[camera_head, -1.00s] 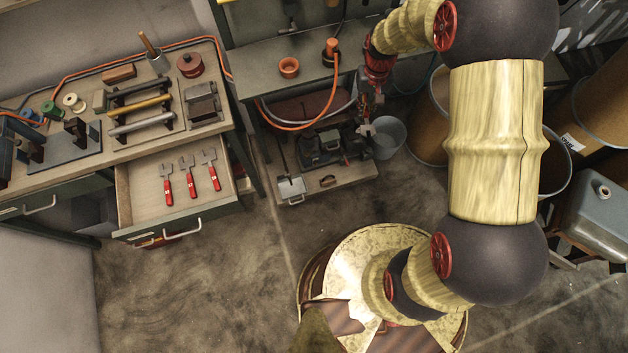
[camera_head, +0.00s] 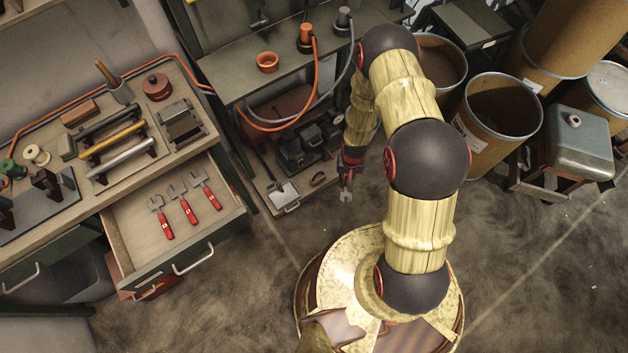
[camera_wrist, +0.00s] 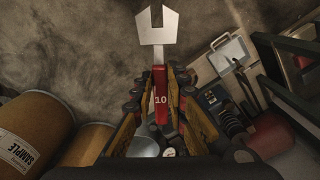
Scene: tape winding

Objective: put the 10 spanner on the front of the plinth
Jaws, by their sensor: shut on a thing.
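My gripper (camera_wrist: 159,92) is shut on the 10 spanner (camera_wrist: 160,108), gripping its red handle, which shows a white "10". The spanner's pale open-ended head points away from the fingers, over bare floor. In the head view my gripper (camera_head: 351,160) hangs low beside the low wooden platform, and the spanner's grey head (camera_head: 346,195) shows below it. Three other red-handled spanners (camera_head: 184,206) lie side by side in the open drawer (camera_head: 120,245). I cannot tell which thing is the plinth.
A bench (camera_head: 70,210) with bars on stands is at left, above the drawer. The low platform (camera_head: 290,203) holds dark machinery and a dustpan-like tool. Brown drums (camera_head: 499,115) and a grey tank (camera_head: 582,143) stand at right.

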